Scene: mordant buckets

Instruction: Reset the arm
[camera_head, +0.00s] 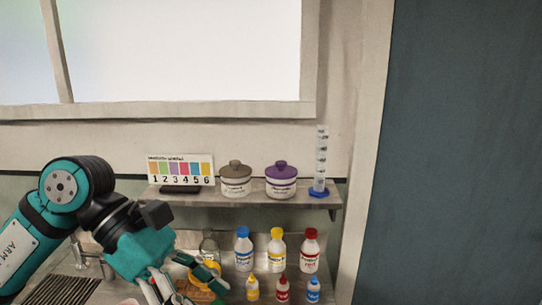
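My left arm comes in from the left, teal and black, and reaches down to the lower counter. Its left gripper (193,291) is low in the picture, with its fingers spread apart. A yellow-brown round thing (203,294) shows behind and between the fingers, partly hidden; I see no grip on it. The lowest part of the gripper is close to the bottom edge of the picture. My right arm and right gripper are not in view.
A shelf (230,200) holds a numbered colour chart (180,169), a brown-lidded jar (235,180), a purple-lidded jar (281,180) and a measuring cylinder (321,160). Below stand blue-capped (243,250), yellow-capped (276,250) and red-capped bottles (310,251), with smaller ones in front. A tap (88,259) is behind my arm.

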